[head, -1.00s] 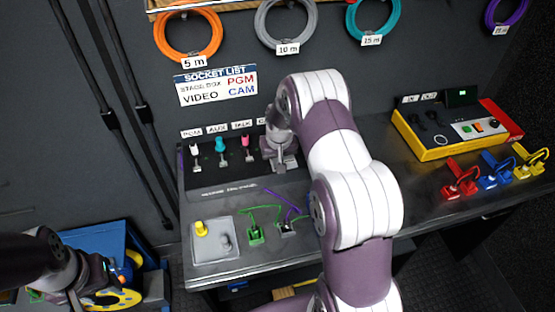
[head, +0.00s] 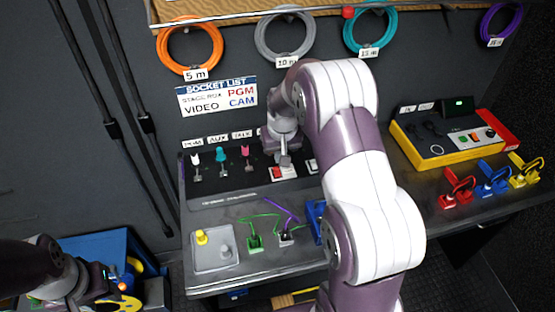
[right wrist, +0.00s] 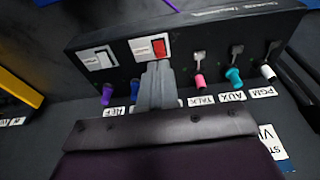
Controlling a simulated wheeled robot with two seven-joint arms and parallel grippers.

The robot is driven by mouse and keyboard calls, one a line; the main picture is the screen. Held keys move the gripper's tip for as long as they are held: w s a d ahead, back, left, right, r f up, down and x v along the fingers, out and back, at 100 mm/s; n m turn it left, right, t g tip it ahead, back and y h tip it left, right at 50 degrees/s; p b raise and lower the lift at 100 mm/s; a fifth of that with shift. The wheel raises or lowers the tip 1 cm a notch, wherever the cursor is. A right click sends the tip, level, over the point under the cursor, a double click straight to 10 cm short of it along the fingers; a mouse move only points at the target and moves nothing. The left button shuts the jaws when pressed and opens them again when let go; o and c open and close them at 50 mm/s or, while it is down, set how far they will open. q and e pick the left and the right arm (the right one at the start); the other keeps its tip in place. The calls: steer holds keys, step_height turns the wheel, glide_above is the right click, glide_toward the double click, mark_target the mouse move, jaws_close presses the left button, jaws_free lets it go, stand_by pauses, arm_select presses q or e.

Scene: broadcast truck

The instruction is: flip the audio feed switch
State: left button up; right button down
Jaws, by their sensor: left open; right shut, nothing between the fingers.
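A rocker switch (head: 283,173), half red and half white, sits on the sloped front of a black panel box. It also shows in the right wrist view (right wrist: 150,47). A second rocker, white and grey (right wrist: 98,58), is beside it and partly covered by my arm in the head view. Neither carries a label I can read. My right gripper (head: 284,160) is shut and empty, its tips just short of the red and white rocker. In the right wrist view its grey fingers (right wrist: 157,80) point at that rocker. My left gripper (head: 88,293) is open at lower left.
Levers with white, teal and pink caps (head: 221,158) stand left of the rockers, labelled PGM, AUX and TALK. Below are a grey plate with a yellow knob (head: 201,237) and green and purple cables. A yellow control box (head: 440,140) stands right. A blue case (head: 95,250) is lower left.

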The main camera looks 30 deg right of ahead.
steer(key=shift+s+a+r, duration=0.1)
steer(key=shift+s+r, duration=0.2)
steer(key=shift+r, duration=0.25)
steer(key=shift+s+r, duration=0.3)
steer(key=shift+r, duration=0.25)
